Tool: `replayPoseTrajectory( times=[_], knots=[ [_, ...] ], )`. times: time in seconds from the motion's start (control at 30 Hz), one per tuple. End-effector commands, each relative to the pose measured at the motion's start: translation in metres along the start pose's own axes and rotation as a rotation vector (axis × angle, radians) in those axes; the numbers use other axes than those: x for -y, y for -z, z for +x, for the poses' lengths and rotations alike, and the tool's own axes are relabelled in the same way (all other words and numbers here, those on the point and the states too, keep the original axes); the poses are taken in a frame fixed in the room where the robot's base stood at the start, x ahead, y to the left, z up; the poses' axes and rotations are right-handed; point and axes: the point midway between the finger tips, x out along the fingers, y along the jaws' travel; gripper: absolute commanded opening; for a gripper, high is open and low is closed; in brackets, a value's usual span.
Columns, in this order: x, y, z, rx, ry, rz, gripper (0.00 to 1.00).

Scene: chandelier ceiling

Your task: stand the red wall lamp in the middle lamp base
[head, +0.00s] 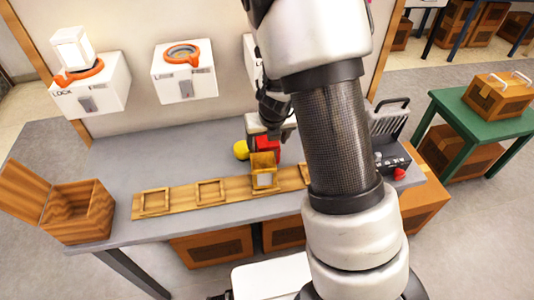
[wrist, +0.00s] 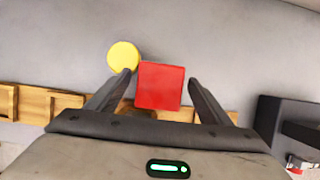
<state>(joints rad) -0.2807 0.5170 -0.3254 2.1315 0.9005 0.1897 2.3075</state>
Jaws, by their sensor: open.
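The red wall lamp (head: 266,150) is on the grey table, partly hidden by my gripper (head: 271,128) just above it. In the wrist view the red lamp (wrist: 160,85) shows as a red square between the two fingers of my open gripper (wrist: 158,80). I cannot tell whether the fingers touch it. The middle lamp base (head: 184,75) is a white wall box with an orange ring on top and nothing standing in it. The left base (head: 93,92) holds a white lamp (head: 72,48). A third base (head: 250,58) is mostly hidden behind my arm.
A yellow ball-like thing (head: 241,150) is beside the red lamp. A wooden strip with square frames (head: 182,197) runs along the front. A small wooden piece (head: 263,162) stands in it. An open wooden box (head: 77,212) is at left, a grey rack (head: 388,122) at right.

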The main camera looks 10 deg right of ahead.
Motion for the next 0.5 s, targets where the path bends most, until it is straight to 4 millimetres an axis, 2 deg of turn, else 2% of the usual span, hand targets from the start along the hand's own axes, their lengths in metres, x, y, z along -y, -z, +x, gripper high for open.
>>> replayPoseTrajectory(
  times=[0.17, 0.4, 0.5],
  knots=[
    [-0.0002, -0.0006, -0.0013, 0.001, 0.000, 0.000, 0.72],
    [-0.0002, -0.0004, -0.0013, 0.000, 0.000, -0.001, 0.31],
    [-0.0002, -0.0009, -0.0016, 0.001, 0.000, 0.000, 0.18]
  ],
)
